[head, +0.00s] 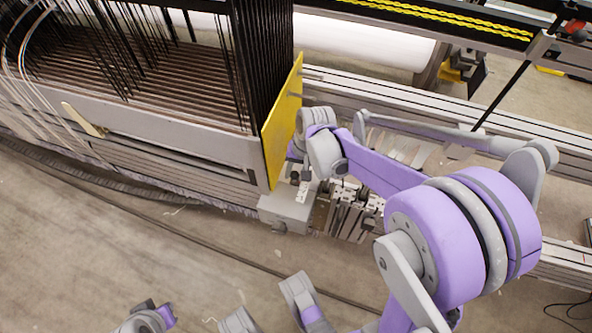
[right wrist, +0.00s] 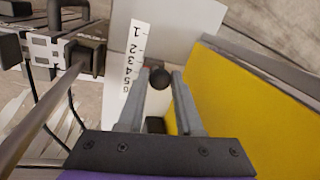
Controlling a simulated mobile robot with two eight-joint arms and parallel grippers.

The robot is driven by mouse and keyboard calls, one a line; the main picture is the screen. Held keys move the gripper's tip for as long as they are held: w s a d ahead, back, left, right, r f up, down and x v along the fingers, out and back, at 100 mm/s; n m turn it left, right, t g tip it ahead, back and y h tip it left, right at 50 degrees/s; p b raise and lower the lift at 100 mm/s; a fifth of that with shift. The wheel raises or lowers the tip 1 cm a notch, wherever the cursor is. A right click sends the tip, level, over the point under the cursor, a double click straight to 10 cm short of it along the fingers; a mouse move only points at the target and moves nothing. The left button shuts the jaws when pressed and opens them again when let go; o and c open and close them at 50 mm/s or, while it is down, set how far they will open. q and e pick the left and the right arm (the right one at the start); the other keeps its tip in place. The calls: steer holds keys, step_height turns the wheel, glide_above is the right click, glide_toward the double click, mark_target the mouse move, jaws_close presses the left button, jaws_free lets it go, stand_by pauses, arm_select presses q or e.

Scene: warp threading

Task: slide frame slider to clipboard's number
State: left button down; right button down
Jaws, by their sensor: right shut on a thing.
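The frame slider shows as a dark round knob (right wrist: 160,78) in the right wrist view, between the two fingers of my right gripper (right wrist: 160,84). The gripper is shut on it. A white number strip (right wrist: 139,48) runs beside the left finger. Its digits start with 1 at the far end, and the lower ones are small. I cannot tell which number the knob lines up with. In the head view my right gripper (head: 299,175) reaches down over the grey box (head: 287,212) beside the yellow panel. No clipboard is visible.
The yellow panel (head: 282,120) stands close beside my right gripper, and fills the right of the wrist view (right wrist: 235,115). The warp frame (head: 150,140) with dark threads lies to the left. Metal clamp-like parts (head: 350,212) stand right of the box. Open floor (head: 120,240) lies in front.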

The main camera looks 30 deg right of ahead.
mark_target(302, 185)
steer(key=c, duration=0.6)
jaws_free()
steer(key=shift+r, duration=0.1)
steer(key=r+p, duration=0.1)
steer(key=r, duration=0.2)
steer(key=s+d+r+p, duration=0.1)
steer(key=r, duration=0.3)
steer(key=r+p, duration=0.1)
steer(key=r, duration=0.2)
steer(key=shift+s+d+r, duration=0.15)
steer(key=shift+d+r, duration=0.1)
steer(key=shift+d, duration=0.05)
